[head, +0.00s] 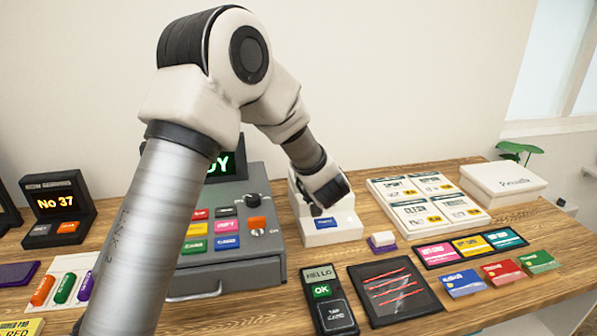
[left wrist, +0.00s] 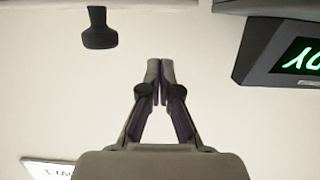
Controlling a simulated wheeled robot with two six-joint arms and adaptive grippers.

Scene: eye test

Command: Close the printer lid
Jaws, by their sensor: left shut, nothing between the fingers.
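The printer is probably the small white box (head: 335,237) with a blue button (head: 325,223) on its front, right of the grey register in the head view. A white part rises at its back left, mostly hidden behind my gripper, so I cannot tell the lid's angle. My left gripper (head: 328,192) is over the printer's top; contact is unclear. In the left wrist view my left gripper (left wrist: 160,68) is shut, its fingertips together with nothing between them. My right gripper is in neither view.
My left arm crosses in front of the grey register (head: 270,232). Its green-lettered display (left wrist: 300,60) shows in the left wrist view. A card reader (head: 333,316), a dark pad (head: 360,275), cards (head: 463,284) and a menu board (head: 440,215) lie to the right.

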